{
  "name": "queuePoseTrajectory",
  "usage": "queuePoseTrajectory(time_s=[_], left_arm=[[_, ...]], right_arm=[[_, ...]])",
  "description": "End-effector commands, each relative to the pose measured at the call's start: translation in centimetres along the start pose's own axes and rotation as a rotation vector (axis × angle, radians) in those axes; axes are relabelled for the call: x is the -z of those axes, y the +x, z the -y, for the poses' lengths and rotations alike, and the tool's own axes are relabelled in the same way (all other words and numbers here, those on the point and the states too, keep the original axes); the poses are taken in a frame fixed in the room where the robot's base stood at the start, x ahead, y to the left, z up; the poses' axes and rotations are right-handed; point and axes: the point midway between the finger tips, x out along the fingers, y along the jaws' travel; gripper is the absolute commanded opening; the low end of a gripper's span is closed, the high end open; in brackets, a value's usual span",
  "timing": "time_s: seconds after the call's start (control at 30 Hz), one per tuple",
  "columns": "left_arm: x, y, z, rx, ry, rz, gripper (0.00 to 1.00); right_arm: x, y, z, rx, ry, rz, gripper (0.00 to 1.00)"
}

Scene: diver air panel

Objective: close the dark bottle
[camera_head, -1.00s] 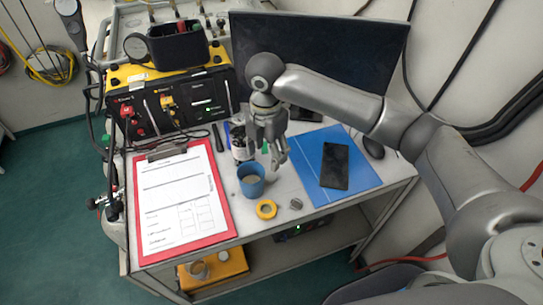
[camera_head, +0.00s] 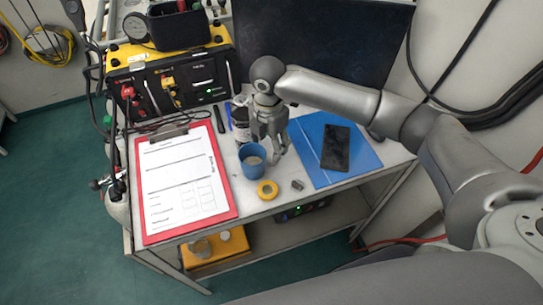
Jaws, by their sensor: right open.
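The dark bottle (camera_head: 242,127) stands upright on the table behind the blue cup. My right gripper hides part of it, and I cannot tell whether its mouth has a cap. A small dark grey piece (camera_head: 297,185), perhaps a cap, lies near the table's front edge, right of the yellow tape roll. My right gripper (camera_head: 277,155) points down, open and empty, just right of the bottle and the cup and behind the small grey piece. My left gripper is out of view.
A blue cup (camera_head: 252,160) and a yellow tape roll (camera_head: 267,189) stand close to the gripper. A red clipboard (camera_head: 144,211) lies left. A blue folder (camera_head: 362,172) with a dark phone (camera_head: 335,148) lies right. A yellow-black panel (camera_head: 165,87) and a monitor (camera_head: 330,45) stand behind.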

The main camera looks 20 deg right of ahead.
Motion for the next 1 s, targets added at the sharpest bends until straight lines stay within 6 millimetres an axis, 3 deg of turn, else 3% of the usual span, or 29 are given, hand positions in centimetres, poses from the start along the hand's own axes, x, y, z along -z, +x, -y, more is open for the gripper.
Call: queuePoseTrajectory(time_s=[0.3, 0.7, 1.0], left_arm=[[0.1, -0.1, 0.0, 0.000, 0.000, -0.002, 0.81], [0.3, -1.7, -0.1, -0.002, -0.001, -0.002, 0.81], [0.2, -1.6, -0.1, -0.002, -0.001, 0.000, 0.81]], right_arm=[[0.0, 0.2, 0.0, 0.001, 0.000, -0.001, 0.58], [-0.5, 5.0, 0.4, 0.002, -0.001, -0.001, 0.58], [-0.5, 5.3, 0.4, 0.000, -0.002, 0.000, 0.58]])
